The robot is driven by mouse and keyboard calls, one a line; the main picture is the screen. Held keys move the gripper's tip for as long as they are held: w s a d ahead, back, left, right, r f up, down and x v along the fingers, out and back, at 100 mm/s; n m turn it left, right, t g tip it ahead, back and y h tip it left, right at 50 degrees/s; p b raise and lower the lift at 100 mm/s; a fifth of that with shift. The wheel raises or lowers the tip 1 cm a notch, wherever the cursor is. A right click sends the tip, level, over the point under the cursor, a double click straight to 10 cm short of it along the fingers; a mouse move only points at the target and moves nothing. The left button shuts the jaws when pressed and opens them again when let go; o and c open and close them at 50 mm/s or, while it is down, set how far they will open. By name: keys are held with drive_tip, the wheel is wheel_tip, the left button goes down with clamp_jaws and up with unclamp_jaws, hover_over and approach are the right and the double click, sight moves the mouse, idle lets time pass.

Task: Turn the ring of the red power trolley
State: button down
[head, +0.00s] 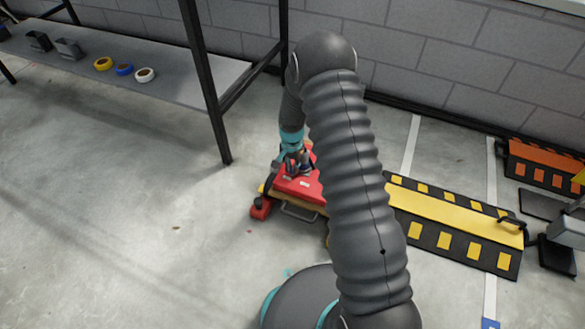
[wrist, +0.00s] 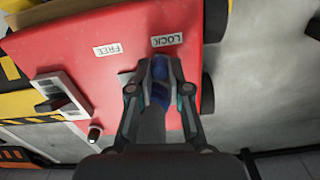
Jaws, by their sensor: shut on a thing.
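The red power trolley (head: 300,188) stands on the floor left of my arm in the head view. In the wrist view its red top (wrist: 60,52) fills the left and middle. It carries a FREE label (wrist: 107,49) and a LOCK label (wrist: 168,40). My gripper (wrist: 160,68) points at the top, beside the LOCK label, and is shut on the blue ring (wrist: 159,92). The fingers hide much of the ring. In the head view my gripper (head: 293,162) is over the trolley's top, too small to show the ring.
A switch box with a black lever (wrist: 60,94) sits left of the gripper on the trolley. A yellow-black ramp (head: 450,222) lies to the right. A shelf (head: 130,72) with coloured rolls stands back left. Floor at left is clear.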

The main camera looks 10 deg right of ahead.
drive_tip(key=shift+w, duration=0.1)
idle(0.3)
drive_tip(key=c, duration=1.1)
unclamp_jaws()
drive_tip(key=shift+a, duration=0.1)
wheel_tip(320, 180, up, 12)
